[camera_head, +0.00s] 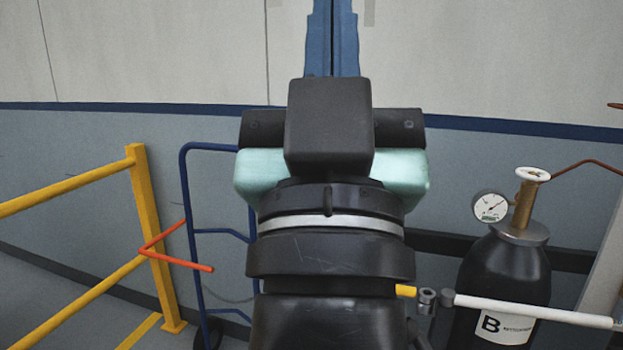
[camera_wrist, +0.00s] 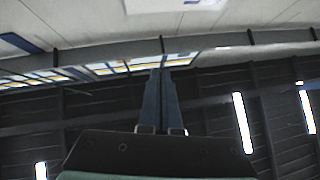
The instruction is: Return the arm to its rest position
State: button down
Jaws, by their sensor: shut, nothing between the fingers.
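My gripper (camera_head: 333,12) points straight up at the top centre of the head view, in front of the pale wall. Its two blue fingers lie together with only a thin dark line between them, and nothing is held. The fingertips reach the top edge of that view. In the wrist view my gripper (camera_wrist: 158,75) shows the same closed fingers against the ceiling and dark wall panels. My arm stands upright in the middle of the head view and hides what is behind it.
A yellow railing (camera_head: 148,220) stands at the left, with a blue hand-truck frame (camera_head: 190,230) beside it. A black gas cylinder (camera_head: 505,285) with a gauge (camera_head: 490,206) stands at the right. A white bar (camera_head: 530,310) crosses in front of it. The upper wall (camera_head: 160,50) is clear.

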notch_tip(320, 180, up, 14)
jog(key=s+a+y+p, duration=0.1)
jog(key=s+p, duration=0.2)
jog(key=p, duration=1.1)
jog(key=shift+a+f, duration=0.15)
jog(key=shift+a, duration=0.05)
